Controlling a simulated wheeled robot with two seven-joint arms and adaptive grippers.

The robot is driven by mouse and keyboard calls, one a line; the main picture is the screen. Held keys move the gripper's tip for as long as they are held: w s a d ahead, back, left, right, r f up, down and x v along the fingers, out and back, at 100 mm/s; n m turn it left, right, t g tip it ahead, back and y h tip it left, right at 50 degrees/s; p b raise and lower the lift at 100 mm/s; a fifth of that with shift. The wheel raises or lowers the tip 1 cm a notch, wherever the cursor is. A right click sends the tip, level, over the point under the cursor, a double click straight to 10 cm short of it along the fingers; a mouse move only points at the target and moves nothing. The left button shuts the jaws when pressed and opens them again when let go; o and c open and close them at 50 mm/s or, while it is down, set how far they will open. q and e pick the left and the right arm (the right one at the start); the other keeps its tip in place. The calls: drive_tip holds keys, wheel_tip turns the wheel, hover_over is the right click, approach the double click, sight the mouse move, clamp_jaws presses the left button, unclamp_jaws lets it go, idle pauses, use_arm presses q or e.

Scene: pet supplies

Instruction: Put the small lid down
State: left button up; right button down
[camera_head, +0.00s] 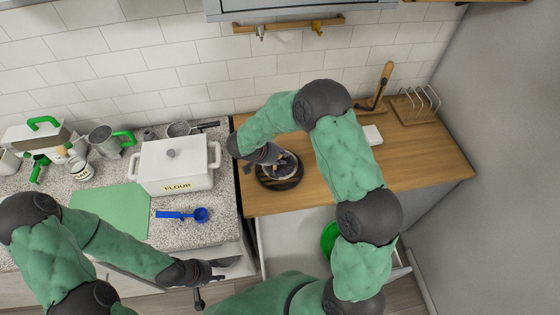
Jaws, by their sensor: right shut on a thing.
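My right gripper (272,156) reaches down over a dark round board or dish (296,182) on the wooden counter. It is shut on a small greyish thing, most likely the small lid (287,163), which is mostly hidden by the fingers. I cannot tell whether that thing touches the dark round piece beneath it. My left gripper (228,269) is in front of the speckled counter, near its front edge, with its fingers apart and nothing visible between them.
A white lidded flour box (176,168), green mat (110,208) and blue scoop (183,215) are on the speckled counter (215,228). The wooden counter (420,160) holds a white block (372,135) and a rack (415,107). A green bowl (328,238) sits in the open drawer below.

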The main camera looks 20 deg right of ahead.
drive_tip(key=w+f, duration=0.1)
drive_tip(key=w+d+f, duration=0.1)
drive_tip(key=f, duration=0.1)
drive_tip(key=shift+w+f, duration=0.3)
drive_tip(key=shift+w, duration=0.05)
drive_tip(key=f, duration=0.3)
drive_tip(key=shift+w+d+f+b, duration=0.15)
drive_tip(key=shift+w+f+b, duration=0.15)
drive_tip(key=shift+f+b, duration=0.1)
drive_tip(key=shift+r, duration=0.15)
drive_tip(key=shift+s, duration=0.1)
drive_tip(key=c, duration=1.1)
unclamp_jaws()
drive_tip(key=shift+f, duration=0.2)
